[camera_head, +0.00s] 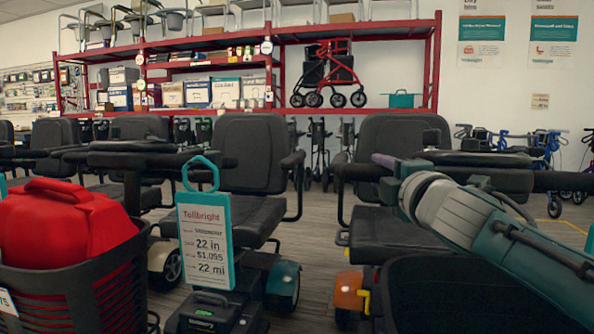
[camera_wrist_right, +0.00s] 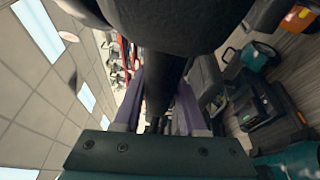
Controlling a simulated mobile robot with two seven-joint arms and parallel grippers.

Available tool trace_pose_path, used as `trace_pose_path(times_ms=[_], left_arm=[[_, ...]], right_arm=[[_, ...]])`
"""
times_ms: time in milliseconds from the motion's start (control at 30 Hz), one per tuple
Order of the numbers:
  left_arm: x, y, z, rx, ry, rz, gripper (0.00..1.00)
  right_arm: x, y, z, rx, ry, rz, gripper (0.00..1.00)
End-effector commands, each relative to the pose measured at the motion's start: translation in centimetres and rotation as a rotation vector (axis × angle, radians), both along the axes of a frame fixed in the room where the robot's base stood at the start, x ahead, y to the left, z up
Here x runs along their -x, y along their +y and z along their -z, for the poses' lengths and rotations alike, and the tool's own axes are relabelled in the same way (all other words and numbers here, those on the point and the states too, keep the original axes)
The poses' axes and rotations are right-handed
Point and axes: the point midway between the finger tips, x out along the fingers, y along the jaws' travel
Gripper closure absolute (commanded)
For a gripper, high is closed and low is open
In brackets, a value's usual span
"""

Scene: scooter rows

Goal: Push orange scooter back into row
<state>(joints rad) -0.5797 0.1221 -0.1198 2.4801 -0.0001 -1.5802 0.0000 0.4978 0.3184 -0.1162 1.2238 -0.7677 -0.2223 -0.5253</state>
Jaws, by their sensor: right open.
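The orange scooter stands at the right in the head view, with an orange fender (camera_head: 349,291), a black seat (camera_head: 392,232) and a black front basket (camera_head: 445,292). Its dark handlebar (camera_head: 500,178) is partly hidden behind my right arm. My right gripper (camera_head: 386,162) is at the handlebar, in front of the seat back. In the wrist view its two purple fingers are apart, with a dark bar (camera_wrist_right: 160,85) showing between them. I cannot tell whether they touch it. My left gripper is not in view.
A teal scooter (camera_head: 283,286) with a hanging price tag (camera_head: 205,240) stands close on the left. Farther left is a basket (camera_head: 85,290) holding a red bag (camera_head: 62,225). Red shelving (camera_head: 437,65) and rollators (camera_head: 545,150) stand behind. Some floor (camera_head: 318,250) shows between the scooters.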

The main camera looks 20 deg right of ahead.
Motion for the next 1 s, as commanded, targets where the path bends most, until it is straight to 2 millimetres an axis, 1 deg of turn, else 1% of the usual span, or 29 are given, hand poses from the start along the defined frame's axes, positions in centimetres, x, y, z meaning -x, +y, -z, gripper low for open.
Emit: trace_pose_path(times_ms=[33,200,233,467,567,667,867,1000], left_arm=[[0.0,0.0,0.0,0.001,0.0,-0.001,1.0],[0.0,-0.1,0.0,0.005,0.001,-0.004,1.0],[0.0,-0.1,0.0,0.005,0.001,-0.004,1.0],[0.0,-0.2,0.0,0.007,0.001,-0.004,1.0],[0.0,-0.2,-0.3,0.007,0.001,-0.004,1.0],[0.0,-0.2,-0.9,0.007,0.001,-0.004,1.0],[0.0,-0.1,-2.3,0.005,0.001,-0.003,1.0],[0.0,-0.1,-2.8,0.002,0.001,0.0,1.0]], right_arm=[[0.0,0.0,0.0,0.0,0.0,0.0,0.53],[0.0,0.0,0.0,0.0,0.0,-0.001,0.33],[0.0,0.0,0.0,0.0,0.0,-0.001,0.32],[0.0,0.1,0.0,0.0,-0.001,-0.001,0.32],[0.4,0.2,-0.1,0.0,0.0,-0.002,0.32],[1.5,0.4,-0.1,0.001,0.0,-0.002,0.32],[4.9,1.1,-0.1,0.001,0.001,-0.003,0.32],[7.2,1.5,0.1,0.0,0.002,-0.002,0.32]])
